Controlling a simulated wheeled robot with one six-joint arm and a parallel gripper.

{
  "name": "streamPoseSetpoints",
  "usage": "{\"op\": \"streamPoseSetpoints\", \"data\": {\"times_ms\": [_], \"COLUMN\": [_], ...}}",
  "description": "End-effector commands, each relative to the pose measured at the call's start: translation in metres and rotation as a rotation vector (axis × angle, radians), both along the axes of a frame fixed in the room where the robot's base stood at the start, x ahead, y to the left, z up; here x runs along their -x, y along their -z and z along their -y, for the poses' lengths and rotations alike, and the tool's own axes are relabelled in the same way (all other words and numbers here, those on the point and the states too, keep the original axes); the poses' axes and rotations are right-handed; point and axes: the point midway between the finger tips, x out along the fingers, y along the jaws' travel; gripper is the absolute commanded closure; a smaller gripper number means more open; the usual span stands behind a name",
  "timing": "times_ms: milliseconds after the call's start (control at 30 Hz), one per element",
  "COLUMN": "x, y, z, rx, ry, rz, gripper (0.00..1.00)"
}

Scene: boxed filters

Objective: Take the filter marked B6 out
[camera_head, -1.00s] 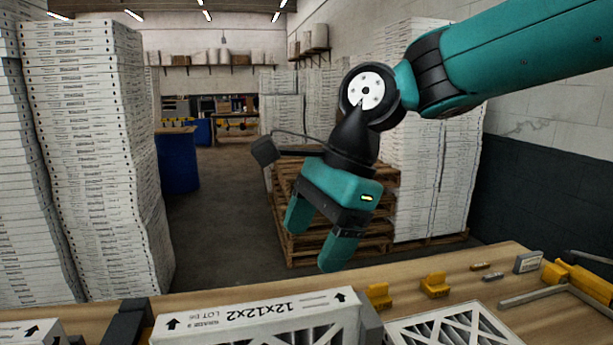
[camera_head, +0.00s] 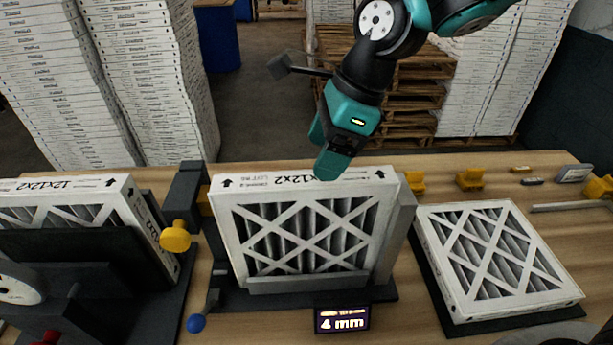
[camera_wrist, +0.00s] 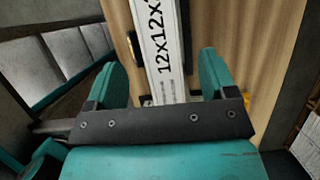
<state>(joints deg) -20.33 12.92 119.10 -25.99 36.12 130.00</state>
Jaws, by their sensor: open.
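A white-framed filter (camera_head: 300,240) with a lattice face and dark pleats stands upright in a dark fixture (camera_head: 375,294) at the middle of the bench. Its top edge reads 12x12x2 upside down, with a small lot mark that looks like B6 but is hard to read now. My gripper (camera_head: 325,150) is open and empty, just over the right part of that top edge. In the wrist view, the filter's top edge (camera_wrist: 163,45) runs between the two spread fingers (camera_wrist: 160,76). I cannot tell whether the fingertips reach below the edge.
Another 12x12x2 filter (camera_head: 75,190) stands in a dark holder at left. A third filter (camera_head: 500,260) lies flat on a dark pad at right. A yellow knob (camera_head: 175,236), a blue-ended lever (camera_head: 197,322) and a display reading 4 mm (camera_head: 342,318) are around the fixture.

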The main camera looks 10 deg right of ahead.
Motion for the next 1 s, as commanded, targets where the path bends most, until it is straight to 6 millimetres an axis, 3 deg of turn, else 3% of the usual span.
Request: {"op": "streamPoseSetpoints", "data": {"times_ms": [200,400,767,800,1000], "x": [0.001,0.000,-0.001,-0.001,-0.001], "y": [0.038,0.059,0.065,0.065,0.065], "z": [-0.016,-0.024,-0.027,-0.027,-0.027], "rx": [0.003,0.001,0.000,0.000,0.000], "ry": [-0.003,-0.002,-0.001,-0.001,-0.001], "rz": [-0.004,-0.001,0.001,0.001,0.001], "gripper": [0.22,0.22,0.22,0.25,0.71]}}
